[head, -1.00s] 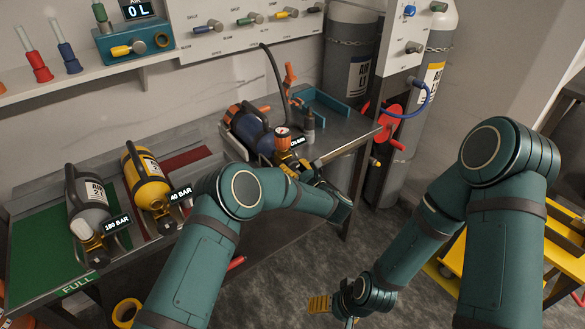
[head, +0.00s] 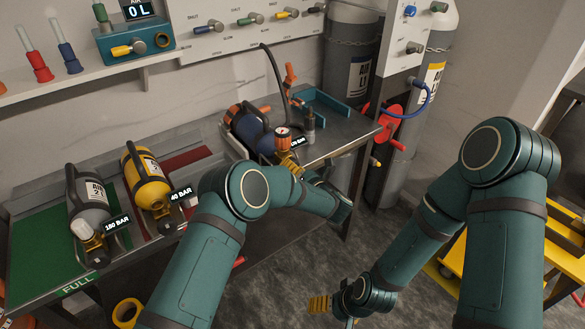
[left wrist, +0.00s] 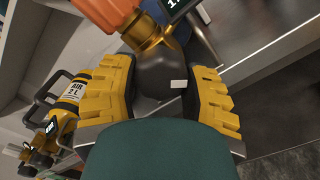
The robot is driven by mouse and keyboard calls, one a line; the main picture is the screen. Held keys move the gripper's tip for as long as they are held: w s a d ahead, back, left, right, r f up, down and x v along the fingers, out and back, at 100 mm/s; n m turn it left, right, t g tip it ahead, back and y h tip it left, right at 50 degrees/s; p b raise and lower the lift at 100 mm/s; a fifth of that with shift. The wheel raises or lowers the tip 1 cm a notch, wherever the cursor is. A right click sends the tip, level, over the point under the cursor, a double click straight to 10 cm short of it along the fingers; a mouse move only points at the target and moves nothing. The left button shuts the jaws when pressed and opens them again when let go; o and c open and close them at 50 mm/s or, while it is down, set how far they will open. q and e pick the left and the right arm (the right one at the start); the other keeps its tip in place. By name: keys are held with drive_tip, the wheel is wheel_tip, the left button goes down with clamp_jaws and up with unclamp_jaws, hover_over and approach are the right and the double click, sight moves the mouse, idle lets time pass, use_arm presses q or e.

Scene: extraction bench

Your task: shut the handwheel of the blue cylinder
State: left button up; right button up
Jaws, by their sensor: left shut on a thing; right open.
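My left gripper (left wrist: 163,88) is shut on this handwheel, one yellow finger on each side. In the head view my left gripper (head: 290,165) is partly hidden by my arm, and the handwheel cannot be made out there. My right gripper (head: 320,304) is open and empty, low over the floor.
A yellow cylinder (head: 147,183) and a grey cylinder (head: 88,205) lie further left on the bench (head: 190,135). A black hose (head: 275,75) rises behind the blue cylinder. A teal bracket (head: 322,103) and red wheel (head: 390,122) are to its right.

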use_arm(q)
drive_tip(key=m, duration=1.2)
drive_tip(key=shift+r, duration=0.1)
drive_tip(key=m, duration=0.5)
drive_tip(key=shift+r, duration=0.1)
drive_tip(key=m+p, duration=0.1)
drive_tip(key=m, duration=0.5)
drive_tip(key=shift+m, duration=0.3)
drive_tip(key=m+p, duration=0.1)
drive_tip(key=m, duration=0.5)
drive_tip(key=shift+w+d+r, duration=0.1)
drive_tip(key=shift+d, duration=0.05)
drive_tip(key=m+p, duration=0.1)
drive_tip(key=m, duration=0.5)
drive_tip(key=m+p, duration=0.1)
drive_tip(key=m, duration=0.4)
drive_tip(key=shift+d, duration=0.1)
drive_tip(key=m, duration=0.5)
drive_tip(key=shift+f, duration=0.2)
drive_tip(key=shift+m, duration=0.4)
